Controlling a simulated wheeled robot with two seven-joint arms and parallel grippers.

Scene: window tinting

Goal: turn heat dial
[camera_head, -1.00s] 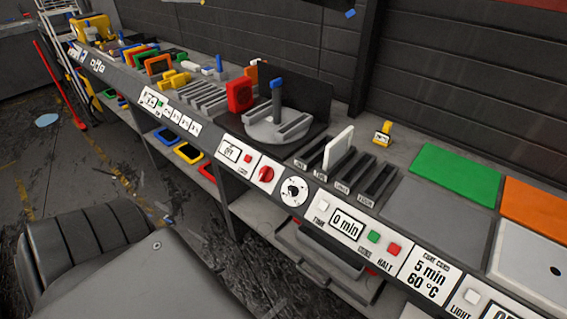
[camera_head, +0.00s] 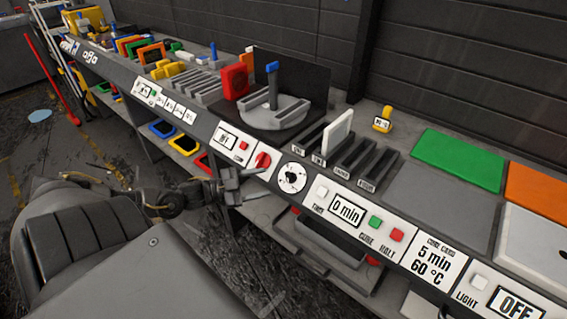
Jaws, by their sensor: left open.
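A small red knob (camera_head: 263,160) sits on a white panel on the slanted front of the bench. Just right of it is a round white dial (camera_head: 292,178) with a black centre and dark marks. No label here is readable enough to tell which one is the heat dial. My left gripper (camera_head: 244,176) is open, just in front of the panel, below and left of the red knob. It looks close to the knob, but I cannot tell whether it touches. My right gripper is not in view.
Right of the dial are a white button, a "0 min" display (camera_head: 347,210), a green button (camera_head: 376,222) and a red button (camera_head: 397,235). A turntable with a blue-topped post (camera_head: 272,85) and slots with a white plate (camera_head: 338,138) stand behind. Open shelves lie below.

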